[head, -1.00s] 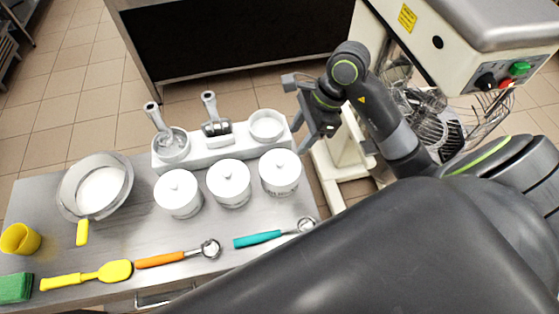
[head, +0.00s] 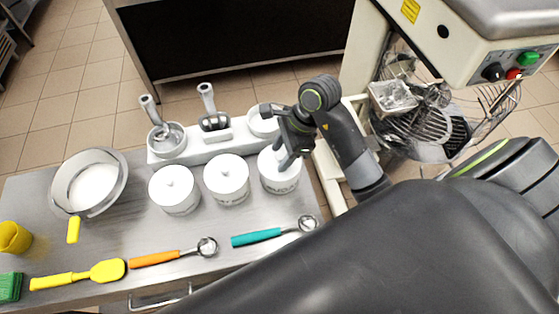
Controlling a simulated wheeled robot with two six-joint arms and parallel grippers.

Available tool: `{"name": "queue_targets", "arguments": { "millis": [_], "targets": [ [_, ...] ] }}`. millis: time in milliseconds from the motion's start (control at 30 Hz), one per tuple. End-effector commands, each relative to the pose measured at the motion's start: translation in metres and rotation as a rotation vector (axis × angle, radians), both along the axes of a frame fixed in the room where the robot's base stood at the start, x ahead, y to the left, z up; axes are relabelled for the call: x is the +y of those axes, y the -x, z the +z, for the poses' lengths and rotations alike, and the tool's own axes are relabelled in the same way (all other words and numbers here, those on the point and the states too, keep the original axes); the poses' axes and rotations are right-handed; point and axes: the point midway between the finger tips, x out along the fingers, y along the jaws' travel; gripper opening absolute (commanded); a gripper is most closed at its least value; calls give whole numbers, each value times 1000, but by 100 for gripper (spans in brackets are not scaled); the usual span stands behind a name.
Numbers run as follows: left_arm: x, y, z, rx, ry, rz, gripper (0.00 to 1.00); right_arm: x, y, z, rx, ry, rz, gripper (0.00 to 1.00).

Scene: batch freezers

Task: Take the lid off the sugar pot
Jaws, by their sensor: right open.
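Three white lidded pots stand in a row on the steel table: a left pot (head: 174,190), a middle pot (head: 227,180) and a right pot (head: 279,180). Each has dark lettering low on its front, too small to read surely, so I cannot tell which is the sugar pot. The left and middle lids show small round knobs. My right gripper (head: 284,157) is open, pointing down over the right pot's lid, and hides its knob. I cannot tell whether the fingers touch the lid. My left gripper is not in view.
Behind the pots is a white rack (head: 205,148) with metal scoops. A sieve (head: 90,183) stands left. An orange-handled scoop (head: 172,256), a teal-handled scoop (head: 275,233) and a yellow spatula (head: 78,275) lie in front. A mixer (head: 480,70) stands right.

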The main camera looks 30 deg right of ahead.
Motion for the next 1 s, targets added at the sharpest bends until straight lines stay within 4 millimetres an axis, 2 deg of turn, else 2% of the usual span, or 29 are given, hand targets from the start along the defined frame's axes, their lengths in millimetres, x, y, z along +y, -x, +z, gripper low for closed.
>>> {"name": "queue_targets", "arguments": {
  "millis": [133, 467, 833, 1000],
  "targets": [
    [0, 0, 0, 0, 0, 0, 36, 0, 0, 1, 0, 0, 0, 44],
    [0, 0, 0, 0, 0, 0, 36, 0, 0, 1, 0, -1, 0, 0],
    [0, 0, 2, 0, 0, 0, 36, 0, 0, 3, -2, -1, 1, 0],
    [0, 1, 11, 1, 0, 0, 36, 0, 0, 14, -3, 0, 1, 0]
  ]
}}
